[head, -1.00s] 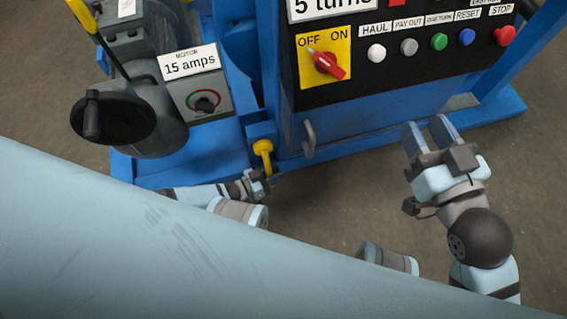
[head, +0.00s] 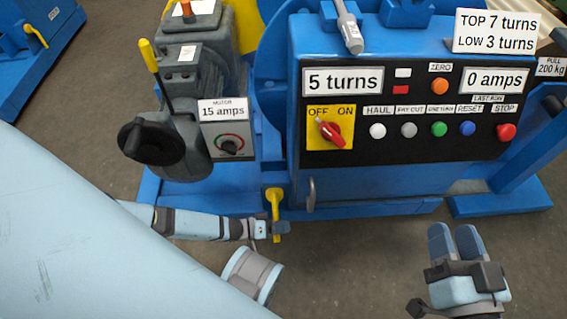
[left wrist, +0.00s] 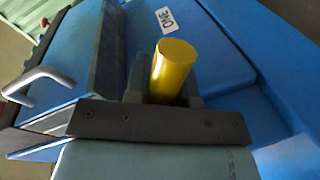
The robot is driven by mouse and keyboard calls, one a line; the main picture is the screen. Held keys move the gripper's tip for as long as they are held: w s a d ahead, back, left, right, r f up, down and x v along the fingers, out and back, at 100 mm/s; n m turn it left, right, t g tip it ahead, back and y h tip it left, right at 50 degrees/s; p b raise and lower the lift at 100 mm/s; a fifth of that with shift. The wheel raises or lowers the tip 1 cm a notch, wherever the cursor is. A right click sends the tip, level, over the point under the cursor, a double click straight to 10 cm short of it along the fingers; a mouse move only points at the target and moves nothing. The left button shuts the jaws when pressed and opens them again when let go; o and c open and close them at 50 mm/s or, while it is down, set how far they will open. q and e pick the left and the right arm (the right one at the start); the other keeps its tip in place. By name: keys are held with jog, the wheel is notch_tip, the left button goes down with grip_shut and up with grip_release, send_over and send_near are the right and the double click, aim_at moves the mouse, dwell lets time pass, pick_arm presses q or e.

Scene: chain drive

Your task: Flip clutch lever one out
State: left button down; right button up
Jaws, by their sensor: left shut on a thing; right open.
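Clutch lever one is the yellow lever (head: 274,203) low on the front of the blue machine, left of a grey handle. It hangs down in the head view. My left gripper (head: 279,228) is shut on its lower part. In the left wrist view the yellow lever (left wrist: 173,68) stands between my left gripper's fingers (left wrist: 163,92), with its round end showing. A white label "ONE" (left wrist: 168,18) sits on the blue surface beyond it. My right gripper (head: 455,238) is open and empty, apart from the machine at the lower right.
The grey handle (head: 311,194) is close to the right of the lever, and also shows in the left wrist view (left wrist: 38,82). The control panel (head: 420,115) with its red switch (head: 329,131) is above. A motor with a black crank (head: 150,149) stands left. Floor is clear between my grippers.

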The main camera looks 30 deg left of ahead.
pick_arm(q)
jog(key=shift+s+d+r+n+p, duration=0.15)
jog(key=shift+r+n+p, duration=0.35)
jog(key=shift+r+n, duration=0.55)
pick_arm(e)
jog(key=shift+s+d+r+t, duration=0.1)
jog(key=shift+r+t, duration=0.1)
jog(key=shift+r, duration=0.35)
jog(key=shift+s+d+r+t, duration=0.1)
jog(key=shift+r+t, duration=0.1)
jog(key=shift+r, duration=0.35)
pick_arm(q)
jog(key=c, duration=1)
grip_release()
jog(key=shift+r, duration=0.1)
jog(key=shift+o, duration=0.2)
jog(key=p+v, duration=0.3)
jog(key=v, duration=1.1)
jog(key=shift+w, duration=0.25)
pick_arm(e)
jog(key=shift+t, duration=0.9)
jog(key=r, duration=0.4)
jog(key=shift+s+d+r, duration=0.15)
jog(key=shift+s+d, duration=0.05)
pick_arm(q)
jog(key=shift+a, duration=0.2)
pick_arm(e)
jog(key=shift+m, duration=0.3)
